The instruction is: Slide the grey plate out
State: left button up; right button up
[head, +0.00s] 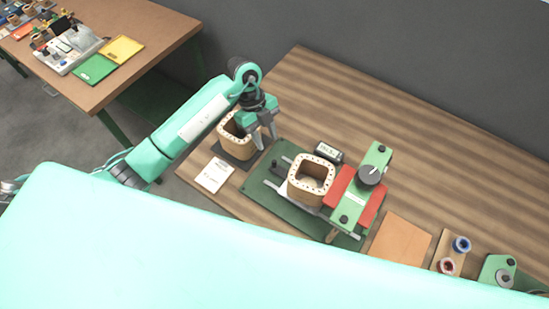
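A square tan coil (231,144) stands near the left end of the wooden table on a flat dark grey plate (239,164). A second square coil (298,189) sits in the green fixture (261,203), on light grey rails or a plate (277,189) that shows only in part. I cannot tell which grey piece is the task's plate. My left gripper (265,141) points down at the right side of the first coil, its fingers apart with nothing seen between them. Whether it touches the coil is unclear. My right gripper is out of view.
A brown pad (400,239) and spools (461,245) lie right. The back of the table is clear.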

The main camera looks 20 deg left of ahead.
aim_at(274, 161)
pick_arm(q)
jog(key=p+x, duration=0.2)
jog(key=x, duration=0.7)
jog(key=shift+d+f, duration=0.15)
jog(key=shift+f, duration=0.2)
jog(key=shift+c, duration=0.3)
grip_shut()
